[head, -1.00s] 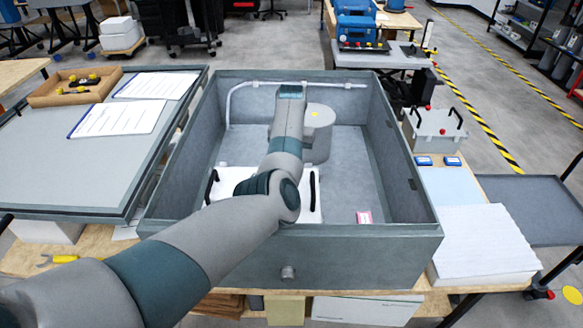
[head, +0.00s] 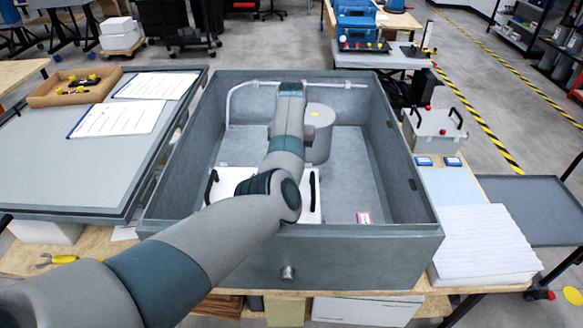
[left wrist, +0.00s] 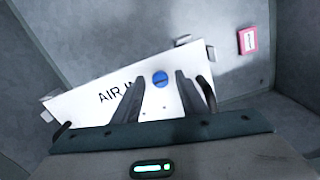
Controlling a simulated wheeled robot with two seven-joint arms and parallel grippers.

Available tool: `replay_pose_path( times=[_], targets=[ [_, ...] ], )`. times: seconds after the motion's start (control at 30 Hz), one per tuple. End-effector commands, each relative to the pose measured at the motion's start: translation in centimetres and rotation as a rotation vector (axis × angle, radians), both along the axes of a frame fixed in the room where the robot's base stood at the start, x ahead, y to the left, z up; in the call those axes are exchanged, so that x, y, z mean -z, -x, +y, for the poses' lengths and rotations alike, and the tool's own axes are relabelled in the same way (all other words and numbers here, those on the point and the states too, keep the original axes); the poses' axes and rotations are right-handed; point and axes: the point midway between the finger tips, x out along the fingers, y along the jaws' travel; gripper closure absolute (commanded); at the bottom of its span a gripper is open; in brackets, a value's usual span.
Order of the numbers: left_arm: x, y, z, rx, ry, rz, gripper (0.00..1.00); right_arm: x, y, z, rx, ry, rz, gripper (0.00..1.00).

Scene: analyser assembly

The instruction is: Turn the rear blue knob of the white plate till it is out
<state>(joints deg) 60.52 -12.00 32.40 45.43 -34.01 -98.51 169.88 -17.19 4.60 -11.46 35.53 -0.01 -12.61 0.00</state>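The white plate (head: 310,208) lies on the floor of the grey box, partly hidden by my left arm; black handles show at its sides. In the left wrist view the plate (left wrist: 85,103) appears tilted, with "AIR IN" lettering and one blue knob (left wrist: 160,79). My left gripper (left wrist: 158,82) is open, its two fingers apart on either side of the knob in the picture. I cannot tell whether they touch it. In the head view the gripper's fingers are hidden behind my arm. My right gripper is not in view.
The box walls (head: 340,240) rise around the plate. A grey cylinder (head: 320,135) with a yellow spot stands beside my left wrist. A pink tag (head: 363,218) lies on the box floor at the right. A white pipe (head: 238,100) runs along the back wall.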

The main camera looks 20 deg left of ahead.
Motion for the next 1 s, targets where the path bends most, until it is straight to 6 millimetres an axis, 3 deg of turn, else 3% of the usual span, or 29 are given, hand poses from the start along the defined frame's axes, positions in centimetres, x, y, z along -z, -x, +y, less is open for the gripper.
replay_pose_path(
  times=[0.27, 0.63, 0.83, 1.0],
  targets=[
    [-3.4, -0.2, -0.1, 0.0, 0.001, -0.005, 0.61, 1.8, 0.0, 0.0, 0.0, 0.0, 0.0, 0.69],
    [-10.9, -0.1, 0.0, 0.0, 0.002, -0.003, 0.61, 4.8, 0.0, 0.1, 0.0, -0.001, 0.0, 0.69],
    [-14.7, -0.1, -0.2, 0.001, 0.004, 0.0, 0.61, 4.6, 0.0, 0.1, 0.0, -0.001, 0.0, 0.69],
    [-16.2, -0.1, -0.1, 0.001, 0.002, 0.002, 0.61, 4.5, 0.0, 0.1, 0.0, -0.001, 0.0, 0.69]
  ],
)
